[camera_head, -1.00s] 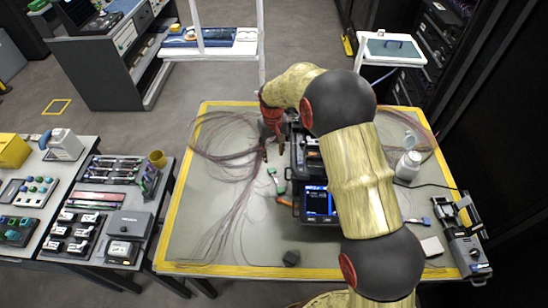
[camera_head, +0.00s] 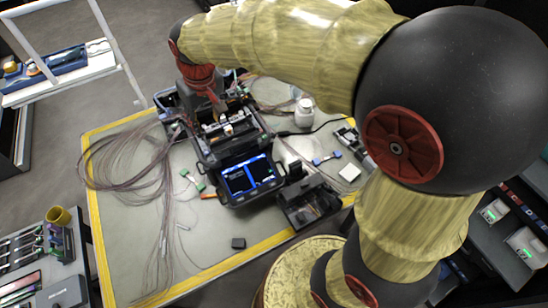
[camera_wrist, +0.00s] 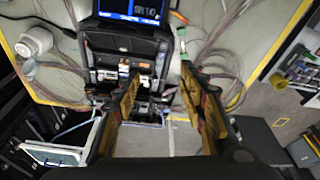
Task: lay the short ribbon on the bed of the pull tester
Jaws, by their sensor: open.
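I cannot clearly make out the short ribbon in either view; it may be too thin to see or hidden. The pull tester seems to be the grey device (camera_head: 352,138) at the table's right side, mostly hidden behind my arm; its bed is not visible. My gripper (camera_head: 218,104) is above the back of the black fusion splicer (camera_head: 207,150), which has a lit blue screen (camera_head: 236,183). In the wrist view, my gripper (camera_wrist: 160,80) has its fingers apart, with the splicer (camera_wrist: 100,48) beyond them. I see nothing held between the fingers.
Loose fibre bundles (camera_head: 115,165) cover the table's left side. A white bottle (camera_head: 304,112), a blue-ended piece (camera_head: 325,160), a white pad (camera_head: 349,173) and an open black box (camera_head: 310,203) lie to the right. A small dark block (camera_head: 238,243) stands near the front edge.

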